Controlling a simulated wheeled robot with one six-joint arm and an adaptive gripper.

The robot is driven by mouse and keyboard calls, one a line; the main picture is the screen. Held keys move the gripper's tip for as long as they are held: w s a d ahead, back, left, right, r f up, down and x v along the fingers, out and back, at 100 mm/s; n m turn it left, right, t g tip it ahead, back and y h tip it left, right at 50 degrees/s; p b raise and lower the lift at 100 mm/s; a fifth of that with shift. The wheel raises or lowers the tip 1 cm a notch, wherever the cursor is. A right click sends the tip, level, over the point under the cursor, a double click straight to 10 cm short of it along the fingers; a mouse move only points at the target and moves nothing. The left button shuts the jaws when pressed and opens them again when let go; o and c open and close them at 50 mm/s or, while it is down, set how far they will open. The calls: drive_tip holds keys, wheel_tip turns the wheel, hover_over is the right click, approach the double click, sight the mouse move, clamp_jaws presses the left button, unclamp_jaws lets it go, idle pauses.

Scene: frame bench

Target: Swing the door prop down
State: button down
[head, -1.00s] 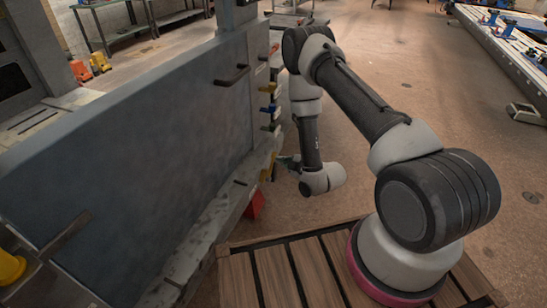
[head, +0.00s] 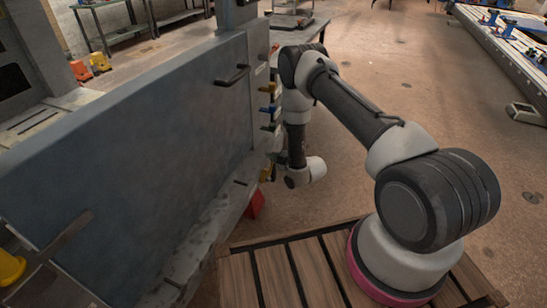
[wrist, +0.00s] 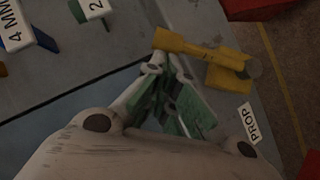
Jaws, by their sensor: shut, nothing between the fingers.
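The door prop (wrist: 205,52) is a yellow bar with a wider yellow block at its right end, beside a white label reading PROP (wrist: 249,122) in the wrist view. A yellow piece (head: 266,173) low on the panel's edge in the head view looks like the same prop. My gripper (wrist: 166,72) is shut and empty, its green-padded fingers pointing at the panel edge. Its tips are close to the bar's left part in the wrist view; I cannot tell whether they touch. In the head view my wrist largely hides the fingers.
The large grey panel (head: 140,150) fills the left, with a dark handle (head: 232,76). Coloured levers run up its edge, including a yellow one (head: 268,88). A red block (head: 255,204) is below the prop. Open floor (head: 350,190) lies to the right.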

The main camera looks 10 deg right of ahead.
drive_tip(key=shift+w+d, duration=0.1)
drive_tip(key=shift+w+d+f, duration=0.1)
drive_tip(key=shift+w, duration=0.1)
drive_tip(key=shift+w+d+m+g, duration=0.1)
drive_tip(key=shift+m+g, duration=0.2)
drive_tip(key=w+d+f+m+g+y, duration=0.1)
drive_tip(key=w+d+f+m+g, duration=0.1)
drive_tip(key=w+d+f+g, duration=0.1)
drive_tip(key=shift+w+d+f+m+y, duration=0.3)
drive_tip(key=shift+w+d+f, duration=0.25)
drive_tip(key=shift+w+f, duration=1.05)
drive_tip(key=shift+s+f, duration=0.3)
